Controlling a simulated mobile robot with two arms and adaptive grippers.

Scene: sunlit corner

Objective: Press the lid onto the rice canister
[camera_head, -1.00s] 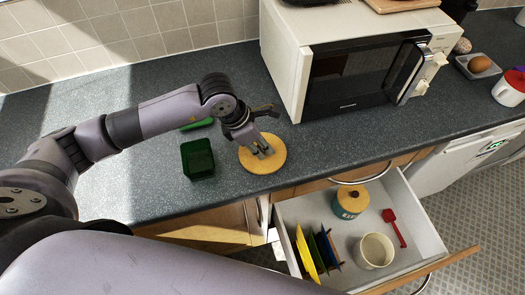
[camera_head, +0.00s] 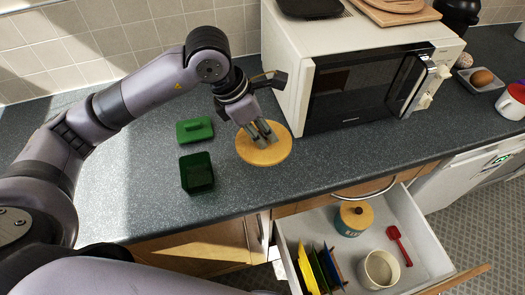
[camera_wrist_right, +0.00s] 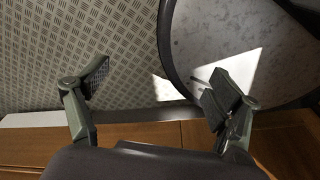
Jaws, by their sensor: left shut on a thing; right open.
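My left gripper (camera_head: 264,134) is shut on a round pale wooden lid (camera_head: 281,150), gripping it near its middle and holding it flat above the counter. The fingers hide the part they grip. In the open drawer stands an open cream canister (camera_head: 364,272) with no lid on it. Behind it is a teal canister (camera_head: 350,231) with a wooden top (camera_head: 354,214); its lettering is too small to read. I cannot tell which one is the rice canister. My right gripper (camera_wrist_right: 155,88) is open and empty in the right wrist view, away from these things.
The drawer (camera_head: 419,225) also holds a red scoop (camera_head: 399,245) and upright coloured plates (camera_head: 310,268). A green box (camera_head: 197,174) and green lid (camera_head: 195,130) are on the counter left of the wooden lid. The microwave (camera_head: 290,72) stands close behind right.

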